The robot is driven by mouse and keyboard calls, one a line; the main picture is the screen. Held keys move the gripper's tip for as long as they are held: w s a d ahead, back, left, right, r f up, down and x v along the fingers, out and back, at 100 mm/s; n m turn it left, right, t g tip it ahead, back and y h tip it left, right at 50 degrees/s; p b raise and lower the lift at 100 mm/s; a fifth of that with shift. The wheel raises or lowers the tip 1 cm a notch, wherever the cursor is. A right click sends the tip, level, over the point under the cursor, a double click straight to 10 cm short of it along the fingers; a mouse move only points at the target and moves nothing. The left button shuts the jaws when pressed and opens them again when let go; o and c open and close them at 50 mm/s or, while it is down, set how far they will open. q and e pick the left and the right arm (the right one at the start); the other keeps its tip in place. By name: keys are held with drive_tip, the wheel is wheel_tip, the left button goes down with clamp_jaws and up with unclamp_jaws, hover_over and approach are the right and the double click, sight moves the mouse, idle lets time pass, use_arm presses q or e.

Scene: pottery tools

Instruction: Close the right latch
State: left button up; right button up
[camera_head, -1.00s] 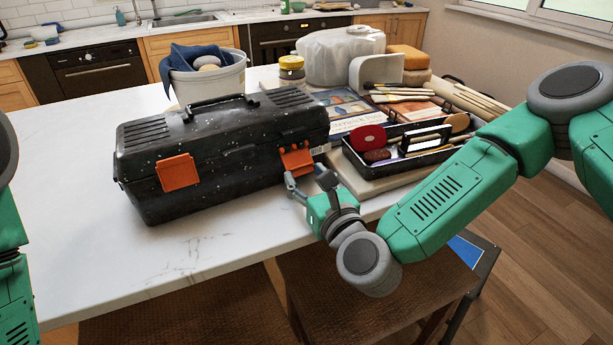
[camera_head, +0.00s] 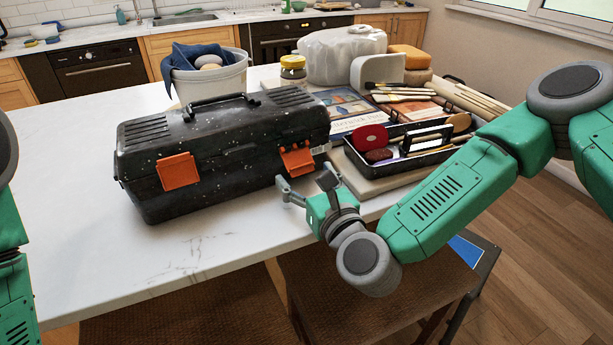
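A black speckled toolbox (camera_head: 225,150) stands on the white table with its lid down. Its left orange latch (camera_head: 179,171) lies flat against the front. Its right orange latch (camera_head: 298,160) appears slightly tilted out from the front; how far is hard to tell. My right gripper (camera_head: 306,188) is just below and in front of the right latch. Its two fingers are spread, with nothing between them, and appear apart from the latch. My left arm shows only at the left edge; its gripper is out of view.
A black tray (camera_head: 405,160) with pottery tools rests on a board (camera_head: 375,186) right of the toolbox. A white bucket (camera_head: 209,82) and a yellow-lidded jar (camera_head: 292,70) stand behind. The white table (camera_head: 75,200) is clear at left. A brown stool (camera_head: 320,300) is below.

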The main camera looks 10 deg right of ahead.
use_arm(q)
drive_tip(key=shift+s, duration=0.1)
use_arm(e)
drive_tip(key=shift+s, duration=0.1)
drive_tip(key=shift+s+d, duration=0.1)
drive_tip(key=shift+s, duration=0.25)
drive_tip(key=s+d, duration=0.2)
drive_tip(key=s, duration=0.8)
drive_tip(key=shift+s, duration=0.4)
drive_tip(key=shift+d, duration=0.1)
